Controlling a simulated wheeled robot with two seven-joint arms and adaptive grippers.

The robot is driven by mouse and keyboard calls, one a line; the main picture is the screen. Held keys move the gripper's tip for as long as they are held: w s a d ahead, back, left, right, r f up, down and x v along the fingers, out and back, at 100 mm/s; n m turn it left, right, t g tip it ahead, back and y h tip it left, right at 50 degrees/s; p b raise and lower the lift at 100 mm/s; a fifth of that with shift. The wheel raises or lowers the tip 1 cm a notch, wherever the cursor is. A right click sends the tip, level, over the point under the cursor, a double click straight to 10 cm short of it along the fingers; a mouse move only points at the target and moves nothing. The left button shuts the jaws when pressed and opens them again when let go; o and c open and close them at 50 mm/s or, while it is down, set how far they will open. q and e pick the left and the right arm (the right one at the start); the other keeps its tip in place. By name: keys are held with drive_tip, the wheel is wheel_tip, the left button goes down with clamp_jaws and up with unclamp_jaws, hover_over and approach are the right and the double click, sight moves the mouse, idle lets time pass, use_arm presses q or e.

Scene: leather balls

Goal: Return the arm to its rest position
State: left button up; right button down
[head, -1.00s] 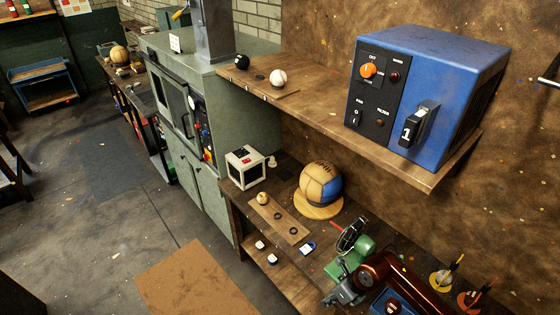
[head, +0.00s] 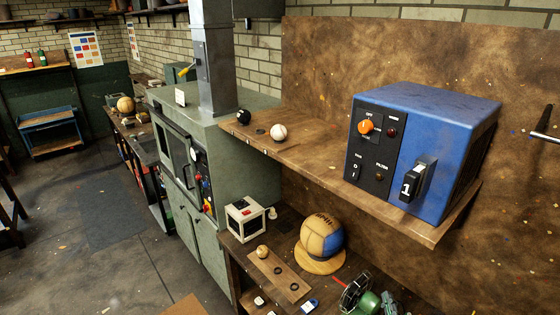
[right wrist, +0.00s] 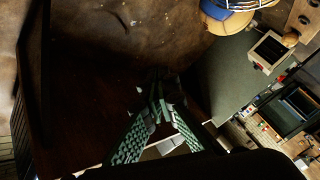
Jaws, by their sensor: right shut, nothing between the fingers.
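My right gripper (right wrist: 160,98) shows in the right wrist view, its two green-padded fingers brought together at the tips with nothing between them. It points over a dark brown surface. My left gripper is in neither view. A tan and blue leather ball (head: 322,237) sits on a round wooden stand (head: 318,263) on the lower bench. Part of this ball also shows at the top of the right wrist view (right wrist: 221,12), apart from the fingers.
A blue control box (head: 440,140) stands on the wooden shelf (head: 320,165) with a white ball (head: 278,132) and a black ball (head: 243,116). Floor (head: 70,265) at left is open.

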drive_tip(key=s+d+f+m+g+h, duration=0.2)
drive_tip(key=s+d+f+m+g, duration=0.35)
drive_tip(key=f, duration=0.45)
drive_tip(key=s+a+f+m+g+y, duration=0.15)
drive_tip(key=s+f+g, duration=0.25)
drive_tip(key=s+f, duration=0.55)
drive_tip(key=s+a+f+m+g+y, duration=0.1)
drive_tip(key=s+f+m+g, duration=0.35)
drive_tip(key=s, duration=0.75)
wheel_tip(320, 180, down, 39)
drive_tip(key=s+n+g+b, duration=0.1)
drive_tip(key=n+b, duration=0.2)
drive_tip(key=b, duration=0.5)
use_arm(q)
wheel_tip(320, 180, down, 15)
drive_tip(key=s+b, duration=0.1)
drive_tip(key=b, duration=0.5)
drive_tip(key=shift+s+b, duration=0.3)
drive_tip(key=shift+b, duration=0.1)
use_arm(e)
drive_tip(key=s+f+g, duration=0.1)
drive_tip(key=s+f, duration=0.9)
drive_tip(key=f, duration=0.3)
drive_tip(key=s+f, duration=1)
drive_tip(key=f, duration=0.2)
drive_tip(key=shift+a+f+g+y, duration=0.35)
drive_tip(key=shift+a+g+y, duration=0.05)
drive_tip(key=shift+y, duration=0.05)
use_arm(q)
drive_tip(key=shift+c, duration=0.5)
